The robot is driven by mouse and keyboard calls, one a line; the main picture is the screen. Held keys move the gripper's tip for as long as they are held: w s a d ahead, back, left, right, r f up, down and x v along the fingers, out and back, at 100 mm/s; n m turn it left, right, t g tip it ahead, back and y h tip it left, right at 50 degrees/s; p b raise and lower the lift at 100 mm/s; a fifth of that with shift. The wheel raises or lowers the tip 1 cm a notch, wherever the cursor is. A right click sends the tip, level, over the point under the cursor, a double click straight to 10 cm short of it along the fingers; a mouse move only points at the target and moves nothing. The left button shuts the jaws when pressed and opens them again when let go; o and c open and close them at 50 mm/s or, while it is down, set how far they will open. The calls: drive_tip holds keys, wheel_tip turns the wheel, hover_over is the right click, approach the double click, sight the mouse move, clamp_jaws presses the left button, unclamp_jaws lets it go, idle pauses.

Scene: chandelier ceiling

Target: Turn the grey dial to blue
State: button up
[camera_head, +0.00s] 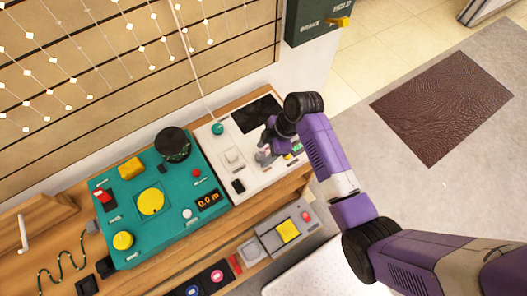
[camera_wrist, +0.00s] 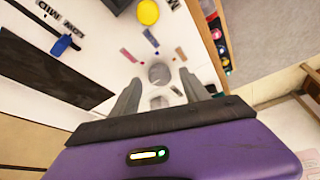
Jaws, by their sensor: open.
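The grey dial (camera_wrist: 159,72) is a small round knob on a white panel in the wrist view. My gripper (camera_wrist: 160,80) is open, with one grey finger at each side of the dial in the picture. I cannot tell whether the fingers touch it. In the head view my gripper (camera_head: 266,153) is over the white panel (camera_head: 214,143) and hides the dial. Where the dial points is too small to tell.
A teal panel (camera_head: 127,210) with a yellow button and knobs stands left of the white one. The white panel has a dark screen (camera_head: 256,113). A blue switch (camera_wrist: 65,45) and a yellow round knob (camera_wrist: 148,12) are near the dial.

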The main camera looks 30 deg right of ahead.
drive_tip(key=shift+w+a+f, duration=0.1)
drive_tip(key=shift+a+f, duration=0.05)
drive_tip(key=shift+f, duration=0.3)
drive_tip(key=shift+c, duration=0.4)
clamp_jaws()
